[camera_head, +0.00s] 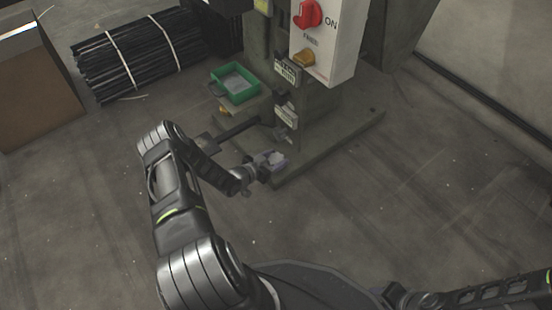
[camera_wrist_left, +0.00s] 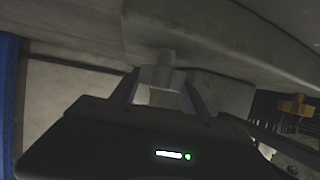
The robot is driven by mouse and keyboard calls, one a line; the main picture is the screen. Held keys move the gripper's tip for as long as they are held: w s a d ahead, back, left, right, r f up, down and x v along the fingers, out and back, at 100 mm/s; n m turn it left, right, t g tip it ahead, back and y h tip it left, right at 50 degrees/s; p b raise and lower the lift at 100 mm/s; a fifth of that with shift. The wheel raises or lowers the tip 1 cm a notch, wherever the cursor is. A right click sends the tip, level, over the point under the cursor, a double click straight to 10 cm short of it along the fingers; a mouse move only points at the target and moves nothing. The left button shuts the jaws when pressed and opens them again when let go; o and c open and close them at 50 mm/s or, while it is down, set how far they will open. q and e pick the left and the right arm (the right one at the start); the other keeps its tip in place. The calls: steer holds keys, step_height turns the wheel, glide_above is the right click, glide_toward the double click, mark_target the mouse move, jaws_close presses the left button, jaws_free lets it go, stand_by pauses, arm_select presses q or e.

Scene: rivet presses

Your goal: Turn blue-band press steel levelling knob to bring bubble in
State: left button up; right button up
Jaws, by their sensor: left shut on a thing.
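The press (camera_head: 325,120) stands on a wide grey base plate in the head view. My left gripper (camera_head: 270,163) is low at the near corner of that base. In the left wrist view a grey steel knob (camera_wrist_left: 161,72) hangs below a grey slab. The two fingers of my left gripper (camera_wrist_left: 160,96) are shut on it from both sides. The knob is too small to make out in the head view. I cannot make out a bubble or a blue band on the press. My right gripper does not show; only dark arm parts are at the lower right.
A white switch box (camera_head: 330,45) with a red knob (camera_head: 308,14) is on the press. A green tray (camera_head: 213,76) sits beside the column. A bundle of black rods (camera_head: 140,55) and a brown box (camera_head: 35,90) are at the left. The floor to the right is clear.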

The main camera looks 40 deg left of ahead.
arm_select(q)
steer(key=shift+d+r+p, duration=0.1)
steer(key=shift+r+p, duration=0.1)
steer(key=shift+p, duration=0.2)
steer(key=shift+c, duration=0.2)
steer(key=shift+n+y+p, duration=0.65)
steer(key=shift+n+y, duration=0.15)
steer(key=shift+y, duration=0.1)
steer(key=shift+f+n+y+p, duration=0.15)
steer(key=shift+n+y+p, duration=0.15)
steer(key=shift+n+y, duration=0.35)
steer(key=o, duration=1.4)
